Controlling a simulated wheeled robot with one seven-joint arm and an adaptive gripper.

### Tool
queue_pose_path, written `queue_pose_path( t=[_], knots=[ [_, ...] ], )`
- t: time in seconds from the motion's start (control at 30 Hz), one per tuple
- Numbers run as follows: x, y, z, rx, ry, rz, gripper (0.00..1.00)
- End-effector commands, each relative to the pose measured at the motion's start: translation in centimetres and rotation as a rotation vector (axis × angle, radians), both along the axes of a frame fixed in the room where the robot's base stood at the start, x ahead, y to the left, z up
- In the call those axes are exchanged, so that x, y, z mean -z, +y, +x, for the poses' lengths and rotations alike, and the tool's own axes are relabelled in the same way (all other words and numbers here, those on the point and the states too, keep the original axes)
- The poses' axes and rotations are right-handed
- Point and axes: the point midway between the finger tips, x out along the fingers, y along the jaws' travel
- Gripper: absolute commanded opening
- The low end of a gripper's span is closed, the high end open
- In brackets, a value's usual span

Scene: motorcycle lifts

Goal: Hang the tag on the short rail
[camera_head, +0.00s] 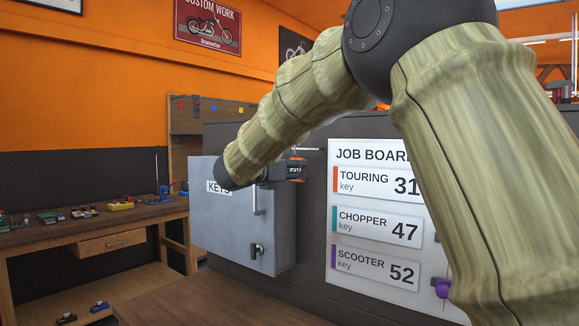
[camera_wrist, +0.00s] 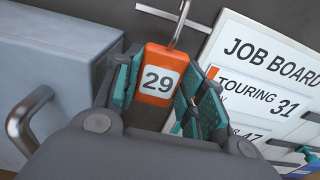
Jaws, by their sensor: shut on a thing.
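An orange tag (camera_wrist: 160,57) with a white label reading 29 is between the teal-padded fingers of my gripper (camera_wrist: 160,82), shut on it. A metal hook (camera_wrist: 180,22) rises from the tag's top. A thin, light rail (camera_wrist: 153,11) runs along the dark wall behind the hook. The hook overlaps it in the wrist view; I cannot tell whether they touch. In the head view the tag (camera_head: 296,170) shows beside the grey cabinet, with a short stretch of the rail (camera_head: 309,149) above it.
A grey KEYS cabinet (camera_head: 225,222) with a handle stands left of the tag. A white job board (camera_head: 350,205) is close on the right, listing touring 31, chopper 47 and scooter 52. A purple item (camera_head: 442,287) hangs near its lower right. A wooden workbench (camera_head: 85,236) stands at the left.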

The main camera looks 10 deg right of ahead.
Motion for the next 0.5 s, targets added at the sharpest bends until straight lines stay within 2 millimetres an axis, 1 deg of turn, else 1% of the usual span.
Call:
queue_pose_path(
  t=[0.03,0.5],
  knots=[
    [-0.3,-0.3,0.2,0.001,0.001,-0.001,0.12],
    [-0.3,-2.5,1.9,0.002,0.001,-0.001,0.12]
  ],
)
